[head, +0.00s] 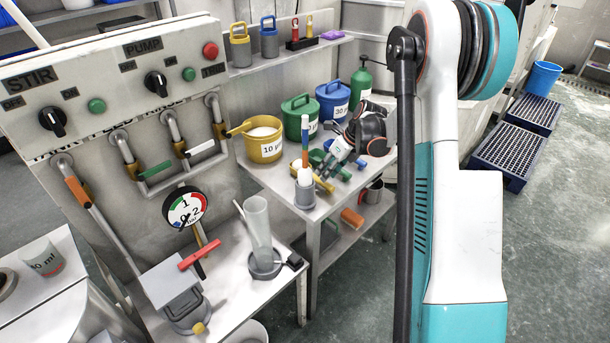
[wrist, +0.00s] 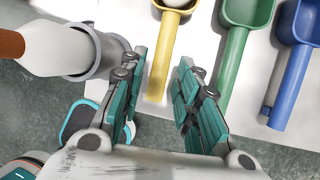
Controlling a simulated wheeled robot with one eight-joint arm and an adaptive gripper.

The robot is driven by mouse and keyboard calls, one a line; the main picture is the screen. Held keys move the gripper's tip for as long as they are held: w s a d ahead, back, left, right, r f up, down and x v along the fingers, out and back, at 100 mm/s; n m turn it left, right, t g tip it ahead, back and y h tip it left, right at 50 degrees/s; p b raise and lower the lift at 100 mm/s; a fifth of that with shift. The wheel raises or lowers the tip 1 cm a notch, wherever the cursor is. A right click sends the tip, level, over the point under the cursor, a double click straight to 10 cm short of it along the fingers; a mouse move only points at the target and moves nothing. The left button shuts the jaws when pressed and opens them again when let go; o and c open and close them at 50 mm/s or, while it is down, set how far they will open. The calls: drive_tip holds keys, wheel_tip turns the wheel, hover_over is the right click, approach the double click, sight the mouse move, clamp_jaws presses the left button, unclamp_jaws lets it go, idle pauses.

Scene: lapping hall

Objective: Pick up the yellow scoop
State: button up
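The yellow scoop (wrist: 163,48) lies on the white table top in the wrist view, its handle pointing toward me and its bowl cut off at the top edge. In the head view it shows partly behind my gripper (head: 326,172), near the table's front. In the wrist view my gripper (wrist: 160,75) is open, with one teal-padded finger on each side of the yellow handle. Gaps show between the handle and both fingers. Whether the fingertips are level with the handle, I cannot tell.
A green scoop (wrist: 234,55) and a blue scoop (wrist: 293,70) lie to the right. A grey cup (wrist: 98,62) holding a white, brown-ended tool stands close by the left finger. Yellow (head: 263,150), green (head: 299,130) and blue (head: 332,112) buckets stand behind.

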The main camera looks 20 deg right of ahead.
drive_tip(key=b+x, duration=0.2)
drive_tip(key=x, duration=0.3)
drive_tip(key=shift+s+d+f, duration=0.15)
drive_tip(key=shift+f, duration=0.05)
drive_tip(key=shift+r, duration=0.1)
clamp_jaws()
drive_tip(key=shift+r, duration=0.1)
